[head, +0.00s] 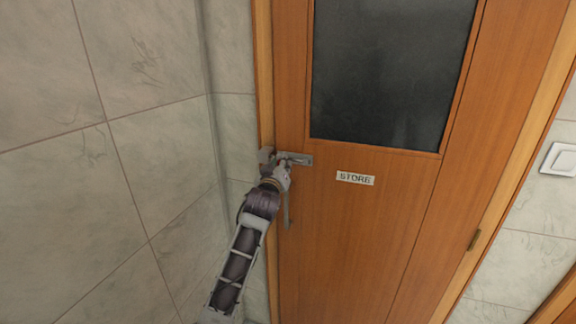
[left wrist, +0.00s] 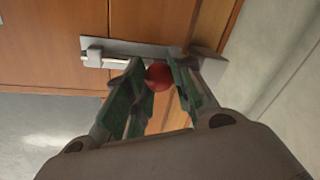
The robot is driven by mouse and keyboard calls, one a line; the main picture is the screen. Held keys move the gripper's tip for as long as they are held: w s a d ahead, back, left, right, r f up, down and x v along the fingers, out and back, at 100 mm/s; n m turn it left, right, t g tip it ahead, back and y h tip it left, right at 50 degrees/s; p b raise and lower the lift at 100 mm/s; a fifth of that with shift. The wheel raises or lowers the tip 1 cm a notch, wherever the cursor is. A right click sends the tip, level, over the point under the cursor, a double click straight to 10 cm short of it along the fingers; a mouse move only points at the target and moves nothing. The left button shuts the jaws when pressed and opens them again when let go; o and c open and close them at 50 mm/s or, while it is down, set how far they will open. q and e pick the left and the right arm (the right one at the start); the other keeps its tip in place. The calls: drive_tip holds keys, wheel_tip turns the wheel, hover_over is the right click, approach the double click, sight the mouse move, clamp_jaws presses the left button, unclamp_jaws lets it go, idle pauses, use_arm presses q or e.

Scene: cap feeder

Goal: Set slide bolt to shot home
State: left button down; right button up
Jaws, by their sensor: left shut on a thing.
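The slide bolt's grey plate (head: 302,159) is mounted on the wooden door near its left edge. It also shows across the top of the left wrist view (left wrist: 135,47), with a red knob (left wrist: 158,76). My left gripper (head: 284,166) is at the bolt. In the left wrist view its green-padded fingers (left wrist: 160,82) are shut on the red knob, one on each side. A grey block (head: 266,155) sits on the frame side, left of the plate. The fingers hide part of the bolt, so I cannot tell how far the bar reaches. My right gripper is not in view.
The door (head: 350,235) has a dark window (head: 390,70) and a STORE sign (head: 355,178). A vertical pull handle (head: 287,210) hangs below the bolt, beside my left arm. A tiled wall (head: 150,150) stands close on the left. A white switch (head: 562,159) is on the right wall.

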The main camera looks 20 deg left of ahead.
use_arm(q)
drive_tip(key=shift+a, duration=0.4)
drive_tip(key=c, duration=1.6)
unclamp_jaws()
drive_tip(key=o, duration=0.4)
drive_tip(key=shift+a, duration=0.15)
drive_tip(key=shift+s+d, duration=0.1)
drive_tip(key=shift+d, duration=0.1)
drive_tip(key=s+d, duration=0.1)
drive_tip(key=s, duration=1)
drive_tip(key=shift+s, duration=0.35)
drive_tip(key=shift+d, duration=0.15)
